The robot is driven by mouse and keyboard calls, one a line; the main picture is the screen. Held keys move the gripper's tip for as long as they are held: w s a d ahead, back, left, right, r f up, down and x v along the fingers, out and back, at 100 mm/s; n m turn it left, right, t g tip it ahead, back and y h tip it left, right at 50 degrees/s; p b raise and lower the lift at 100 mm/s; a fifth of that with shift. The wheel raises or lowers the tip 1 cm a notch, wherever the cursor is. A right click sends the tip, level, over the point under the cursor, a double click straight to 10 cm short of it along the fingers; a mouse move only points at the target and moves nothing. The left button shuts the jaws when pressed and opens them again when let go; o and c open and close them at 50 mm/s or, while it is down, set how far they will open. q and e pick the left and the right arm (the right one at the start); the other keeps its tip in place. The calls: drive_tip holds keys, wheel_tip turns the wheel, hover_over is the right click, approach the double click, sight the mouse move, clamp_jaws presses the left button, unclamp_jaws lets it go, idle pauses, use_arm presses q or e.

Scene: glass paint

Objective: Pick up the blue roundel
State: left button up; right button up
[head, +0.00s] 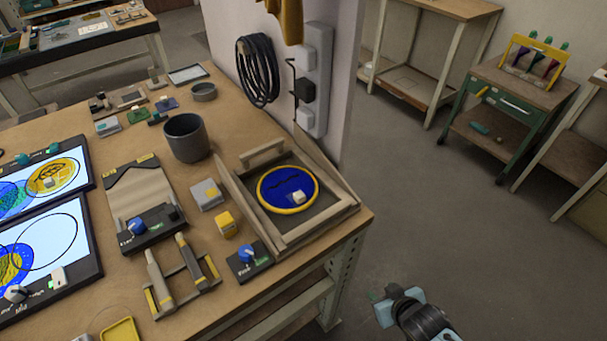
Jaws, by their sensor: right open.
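The blue roundel (283,182) is a round blue disc with a yellow rim and dark marks near its middle. It lies in a shallow wooden tray (344,206) at the right corner of the workbench. A small pale block or knob (299,197) sits on its near part. My right gripper (391,303) is at the bottom right of the head view, beyond the bench edge and over the floor. It is open, apart from the roundel, and nothing shows between its fingers. My left gripper is not in view.
Next to the tray are a yellow block (227,224), a grey box (206,194), a blue-knobbed block (248,262) and a dark pot (186,138). Lit panels (84,251) with coloured discs lie at left. A wall with a coiled cable (258,70) rises behind the tray.

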drive_tip(key=w+a+r+n+t+y+p, duration=0.1)
drive_tip(key=w+a+r, duration=0.15)
drive_tip(key=r, duration=0.45)
drive_tip(key=w+a+r+t+y+p, duration=0.1)
drive_tip(key=a+r, duration=0.2)
drive_tip(key=r, duration=0.5)
drive_tip(key=n+y+p, duration=0.2)
drive_tip(key=y, duration=0.2)
approach(301, 197)
drive_tip(key=shift+w+a+f+t, duration=0.2)
drive_tip(key=shift+w+f+t, duration=0.1)
drive_tip(key=shift+w, duration=0.15)
drive_tip(key=shift+w+a+f+t, duration=0.25)
drive_tip(key=shift+w+f, duration=0.1)
drive_tip(key=shift+w, duration=0.15)
drive_tip(key=shift+s+a+f+b+x, duration=0.1)
drive_tip(key=shift+s+b+x, duration=0.1)
drive_tip(key=shift+x, duration=1.35)
drive_tip(key=shift+s+a+f+b+x, duration=0.1)
drive_tip(key=shift+b+x, duration=0.05)
drive_tip(key=shift+x, duration=1.45)
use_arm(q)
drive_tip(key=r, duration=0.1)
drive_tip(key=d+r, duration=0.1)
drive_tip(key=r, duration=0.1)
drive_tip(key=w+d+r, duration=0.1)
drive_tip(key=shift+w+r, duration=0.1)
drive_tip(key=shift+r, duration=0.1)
use_arm(e)
clamp_jaws()
